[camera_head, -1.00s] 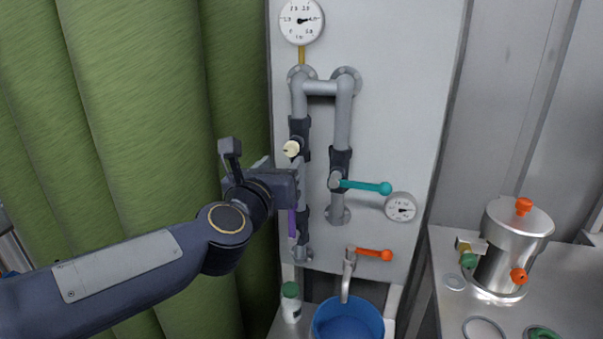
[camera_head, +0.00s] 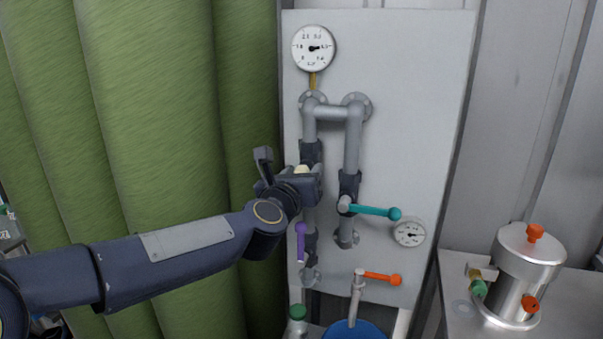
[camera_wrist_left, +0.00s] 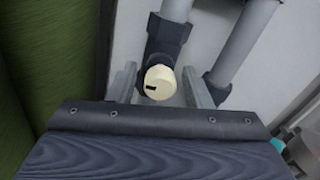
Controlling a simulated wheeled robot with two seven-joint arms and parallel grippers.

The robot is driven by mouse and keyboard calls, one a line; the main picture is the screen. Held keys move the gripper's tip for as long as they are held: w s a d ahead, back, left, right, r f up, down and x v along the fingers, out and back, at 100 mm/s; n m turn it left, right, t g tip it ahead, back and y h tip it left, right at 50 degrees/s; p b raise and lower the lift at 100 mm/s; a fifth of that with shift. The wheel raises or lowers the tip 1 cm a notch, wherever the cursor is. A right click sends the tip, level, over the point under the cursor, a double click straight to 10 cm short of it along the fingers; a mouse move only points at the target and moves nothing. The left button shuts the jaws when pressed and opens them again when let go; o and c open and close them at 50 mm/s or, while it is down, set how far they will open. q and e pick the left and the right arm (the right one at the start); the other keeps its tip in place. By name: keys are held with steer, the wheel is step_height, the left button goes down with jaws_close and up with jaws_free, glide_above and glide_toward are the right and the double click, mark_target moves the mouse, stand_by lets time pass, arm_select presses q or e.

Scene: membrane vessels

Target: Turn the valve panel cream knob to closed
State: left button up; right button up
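The cream knob (camera_wrist_left: 160,83) sits on a dark valve body on the panel's left pipe, with a dark mark on its face. In the head view only a small part of the knob (camera_head: 301,169) shows behind my left gripper (camera_head: 308,172). In the left wrist view the two fingers of my left gripper (camera_wrist_left: 158,86) stand apart, one on each side of the knob, with gaps visible; the gripper is open. The valve panel (camera_head: 420,120) is a pale upright board. My right gripper is not in view.
A purple lever (camera_head: 301,240) hangs below my gripper. A teal lever (camera_head: 375,211) and an orange lever (camera_head: 382,277) stick out to the right. Gauges sit at top (camera_head: 314,48) and right (camera_head: 409,234). A green curtain (camera_head: 150,110) hangs at left. A steel vessel (camera_head: 522,280) stands at right.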

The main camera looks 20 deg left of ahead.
arm_select(q)
steer(key=c, duration=0.8)
steer(key=shift+c, duration=0.2)
